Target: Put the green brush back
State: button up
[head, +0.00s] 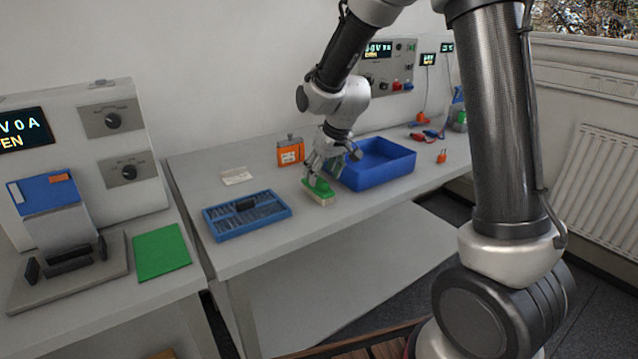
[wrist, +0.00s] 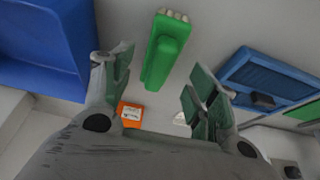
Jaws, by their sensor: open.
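The green brush (head: 320,190) with pale bristles lies on the grey bench, in front of the blue bin's left end. In the wrist view the brush (wrist: 166,48) runs lengthwise between the fingers, its bristle end farthest away. My gripper (head: 322,168) points down just above the brush. In the wrist view its fingers (wrist: 160,84) are spread to either side of the brush and do not appear to touch it. The head view does not clearly show any gap between fingers and brush.
A deep blue bin (head: 405,167) stands close right of my gripper. A shallow blue tray (head: 213,225) with dark contents lies to the left. An orange box (head: 290,152) and white card (head: 237,176) are behind. A green mat (head: 161,252) lies on the left bench.

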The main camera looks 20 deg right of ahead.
jog(key=s+d+r+m, duration=0.1)
jog(key=s+d+r, duration=0.4)
jog(key=s+r, duration=0.3)
jog(key=s+d+r+m, duration=0.1)
jog(key=s+d+r, duration=0.45)
jog(key=s, duration=0.45)
jog(key=s+d, duration=0.2)
jog(key=s, duration=0.5)
jog(key=s+d+r+m+h, duration=0.1)
jog(key=s, duration=0.5)
jog(key=shift+s+d+m, duration=0.3)
jog(key=shift+s+d, duration=0.05)
jog(key=shift+s, duration=0.05)
jog(key=shift+r, duration=0.1)
jog(key=shift+c, duration=0.4)
